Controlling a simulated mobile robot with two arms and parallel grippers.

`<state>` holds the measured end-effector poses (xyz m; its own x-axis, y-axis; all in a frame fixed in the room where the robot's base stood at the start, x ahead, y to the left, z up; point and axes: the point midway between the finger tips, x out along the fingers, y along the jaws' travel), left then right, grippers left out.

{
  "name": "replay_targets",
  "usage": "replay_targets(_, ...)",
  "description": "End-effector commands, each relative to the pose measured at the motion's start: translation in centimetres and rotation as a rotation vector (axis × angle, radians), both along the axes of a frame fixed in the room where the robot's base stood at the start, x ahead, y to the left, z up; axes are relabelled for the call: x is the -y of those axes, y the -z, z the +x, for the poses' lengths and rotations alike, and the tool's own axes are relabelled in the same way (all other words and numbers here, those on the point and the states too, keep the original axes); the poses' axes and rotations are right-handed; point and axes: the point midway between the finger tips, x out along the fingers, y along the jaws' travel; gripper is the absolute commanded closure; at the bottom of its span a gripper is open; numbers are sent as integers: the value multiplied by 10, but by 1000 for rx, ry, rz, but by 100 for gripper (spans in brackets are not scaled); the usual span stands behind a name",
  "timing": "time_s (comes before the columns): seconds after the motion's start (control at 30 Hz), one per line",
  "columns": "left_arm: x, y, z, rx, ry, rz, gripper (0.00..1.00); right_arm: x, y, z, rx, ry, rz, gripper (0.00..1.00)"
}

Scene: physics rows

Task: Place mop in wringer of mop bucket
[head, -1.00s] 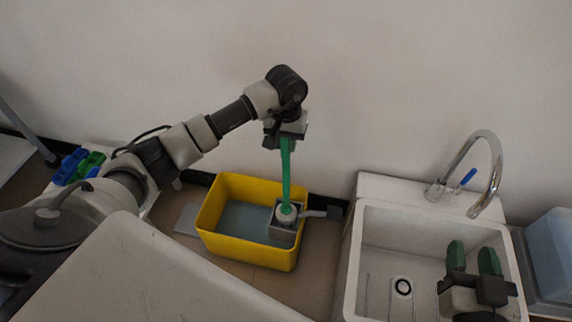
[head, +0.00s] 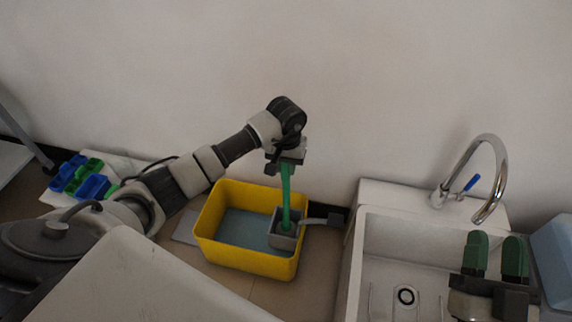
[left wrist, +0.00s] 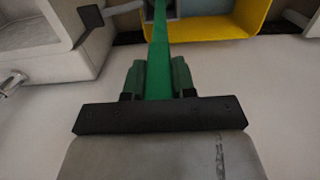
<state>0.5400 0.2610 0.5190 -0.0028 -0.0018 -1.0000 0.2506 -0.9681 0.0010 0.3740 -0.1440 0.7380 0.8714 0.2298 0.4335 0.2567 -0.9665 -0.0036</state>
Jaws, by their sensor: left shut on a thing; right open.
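My left gripper (head: 286,163) is shut on the green handle of the mop (head: 286,195), which stands nearly upright below it. In the left wrist view the mop handle (left wrist: 158,50) runs between the green fingers (left wrist: 158,80). The yellow mop bucket (head: 225,247) stands on the floor with bluish water in it. The grey wringer (head: 283,241) sits at its right end with a grey lever to the right. The handle's lower end is inside the wringer; the mop head is hidden by its walls. My right gripper (head: 495,258) is open and empty over the sink.
A white sink (head: 385,255) with a curved tap (head: 488,155) stands right of the bucket. A light blue container (head: 555,250) is at the far right. Blue and green bins (head: 85,178) lie at the left. A wall rises close behind the bucket.

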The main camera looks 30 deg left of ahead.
Motion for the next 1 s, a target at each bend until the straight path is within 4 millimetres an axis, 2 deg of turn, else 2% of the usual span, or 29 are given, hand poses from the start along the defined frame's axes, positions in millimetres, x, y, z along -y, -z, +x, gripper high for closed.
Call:
replay_targets(0.1, 0, 1, 1, 2, 0, 1, 100, 0, -2, -2, 27, -3, 8, 57)
replay_targets(0.13, 0, 1, 0, 0, 0, 0, 70, 0, -3, -2, 29, -3, 9, 57)
replay_targets(0.27, 0, 1, 0, 0, 0, 0, 50, -1, -3, -1, 26, -3, 8, 57)
replay_targets(0.67, 0, -2, 0, 0, 0, -1, 49, 0, -1, 1, -8, 1, -2, 57)
replay_targets(0.87, -1, -31, 1, 2, 0, 3, 49, 3, 21, 8, -202, 14, -56, 57)
replay_targets(1.0, -1, -59, 1, 5, 0, 2, 49, 6, 44, 9, -380, 23, -103, 57)
